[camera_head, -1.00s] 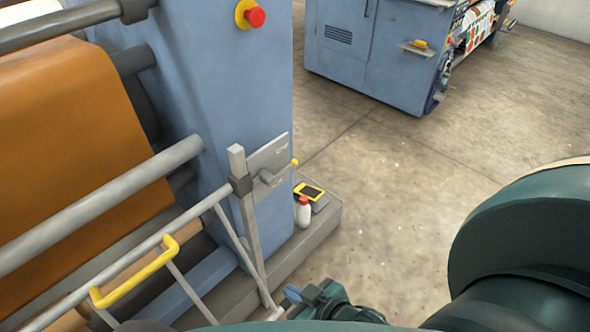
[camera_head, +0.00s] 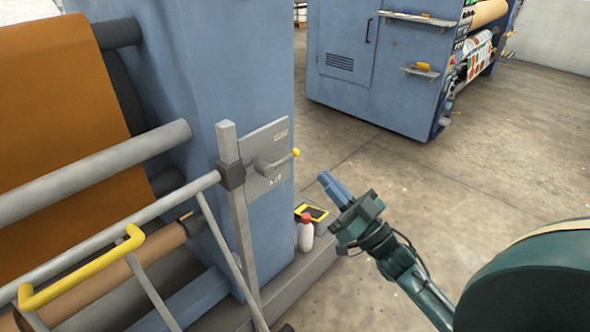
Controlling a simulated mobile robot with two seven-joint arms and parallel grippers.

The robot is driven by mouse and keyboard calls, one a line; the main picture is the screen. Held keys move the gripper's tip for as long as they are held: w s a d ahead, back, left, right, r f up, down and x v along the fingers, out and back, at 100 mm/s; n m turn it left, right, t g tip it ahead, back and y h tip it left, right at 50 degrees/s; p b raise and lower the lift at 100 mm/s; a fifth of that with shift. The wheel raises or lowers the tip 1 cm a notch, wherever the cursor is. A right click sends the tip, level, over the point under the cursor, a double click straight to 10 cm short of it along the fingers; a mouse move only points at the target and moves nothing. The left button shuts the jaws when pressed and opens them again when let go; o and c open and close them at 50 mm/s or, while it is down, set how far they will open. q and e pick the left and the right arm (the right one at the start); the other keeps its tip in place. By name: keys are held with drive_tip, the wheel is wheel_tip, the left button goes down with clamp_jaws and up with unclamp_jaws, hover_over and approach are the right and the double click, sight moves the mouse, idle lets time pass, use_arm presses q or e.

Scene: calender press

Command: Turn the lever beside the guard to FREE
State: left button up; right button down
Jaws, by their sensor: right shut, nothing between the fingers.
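The lever (camera_head: 278,163) is a short grey handle with a yellow knob on its right end. It sits on a grey plate (camera_head: 279,136) with small labels above and below, too small to read. The lever points right and slightly up. The guard (camera_head: 120,253) is a grey rail frame with a yellow handle, left of the plate. My right gripper (camera_head: 328,180) is shut and empty, right of and a little below the knob, apart from it. My left gripper is not in view.
A white bottle with a red cap (camera_head: 306,234) and a yellow-and-black device (camera_head: 314,212) stand on the grey base ledge (camera_head: 290,283) below the plate. The blue machine column (camera_head: 220,70) rises behind. A second blue machine (camera_head: 370,80) stands farther back. Open floor lies to the right.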

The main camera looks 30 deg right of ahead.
drive_tip(key=x, duration=1)
use_arm(q)
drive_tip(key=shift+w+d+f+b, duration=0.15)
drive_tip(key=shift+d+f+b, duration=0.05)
drive_tip(key=shift+b, duration=0.1)
use_arm(e)
drive_tip(key=f, duration=0.4)
drive_tip(key=shift+w+a, duration=0.15)
drive_tip(key=shift+w, duration=0.15)
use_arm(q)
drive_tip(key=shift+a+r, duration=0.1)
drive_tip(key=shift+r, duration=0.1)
use_arm(e)
drive_tip(key=shift+m, duration=0.4)
